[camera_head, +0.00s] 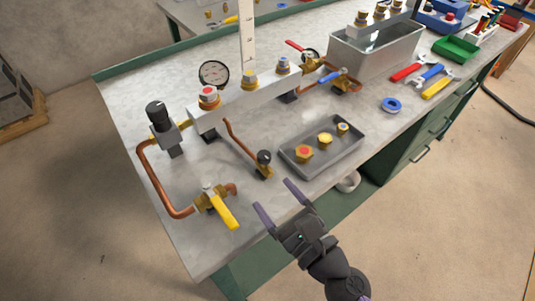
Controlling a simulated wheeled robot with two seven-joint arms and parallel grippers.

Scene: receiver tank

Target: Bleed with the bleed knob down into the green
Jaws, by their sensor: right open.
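A small black knob (264,156) sits on a brass fitting at the end of a thin copper pipe, in front of the white manifold (240,102). It is probably the bleed knob. A larger black knob (155,111) tops a grey body at the left. A round dial gauge (213,73) stands behind the manifold; its needle and any green band are too small to read. My right gripper (272,194) is open and empty at the bench's front edge, nearer the camera than the small black knob and apart from it. My left gripper is out of view.
A yellow-handled valve (226,212) ends the copper pipe at the front left. A grey tray (322,148) with brass caps lies right of the small knob. Wrenches (425,74), a blue tape roll (391,104) and a metal bin (375,50) are farther right.

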